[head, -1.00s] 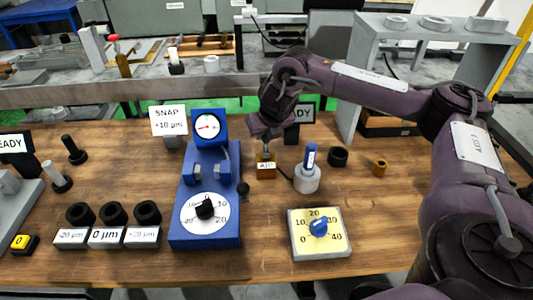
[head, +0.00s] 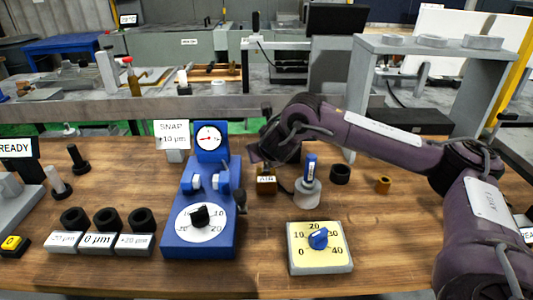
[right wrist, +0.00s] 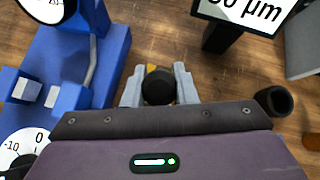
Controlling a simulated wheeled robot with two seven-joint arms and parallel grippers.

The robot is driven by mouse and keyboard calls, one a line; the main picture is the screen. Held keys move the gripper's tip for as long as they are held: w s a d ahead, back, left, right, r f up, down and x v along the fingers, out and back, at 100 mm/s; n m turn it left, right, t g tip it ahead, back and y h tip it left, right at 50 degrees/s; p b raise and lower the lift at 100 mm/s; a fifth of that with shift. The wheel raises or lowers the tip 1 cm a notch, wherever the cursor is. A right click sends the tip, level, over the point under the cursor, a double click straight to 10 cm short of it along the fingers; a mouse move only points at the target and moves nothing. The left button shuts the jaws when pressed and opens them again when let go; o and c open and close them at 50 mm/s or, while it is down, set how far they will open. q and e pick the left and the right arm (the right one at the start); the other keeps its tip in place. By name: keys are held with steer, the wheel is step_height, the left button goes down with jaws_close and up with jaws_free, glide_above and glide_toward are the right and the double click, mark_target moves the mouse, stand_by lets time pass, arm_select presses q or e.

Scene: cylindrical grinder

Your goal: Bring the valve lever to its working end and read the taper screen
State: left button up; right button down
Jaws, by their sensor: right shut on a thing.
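The brass valve block (head: 266,187), labelled AIR, stands on the wooden table right of the blue gauge stand. My right gripper (right wrist: 158,88) is shut on the valve lever's round black knob (right wrist: 158,90), seen end-on between its fingers in the right wrist view. In the head view my wrist hides the lever, so its angle does not show. A dark screen on a stand (right wrist: 245,12) shows black digits ending in "0 µm" on white in the right wrist view. Its top is cut off and the leading digit is unclear. My left gripper is out of view.
The blue stand (head: 228,239) with two dials is close left of the valve. A white pot with a blue plug (head: 308,192), a black ring (head: 340,174) and a yellow dial box (head: 319,259) sit to its right. Black rings on labelled blocks (head: 97,243) stand at left.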

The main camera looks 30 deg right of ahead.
steer(key=shift+f, duration=0.15)
steer(key=c, duration=1.3)
jaws_free()
steer(key=shift+s, duration=0.1)
steer(key=shift+o, duration=0.7)
steer(key=shift+s+a+r, duration=0.1)
steer(key=shift+s+r, duration=0.05)
steer(key=shift+r, duration=0.2)
steer(key=p+v, duration=0.1)
steer(key=v, duration=0.6)
steer(key=shift+s, duration=0.15)
steer(key=shift+f, duration=0.1)
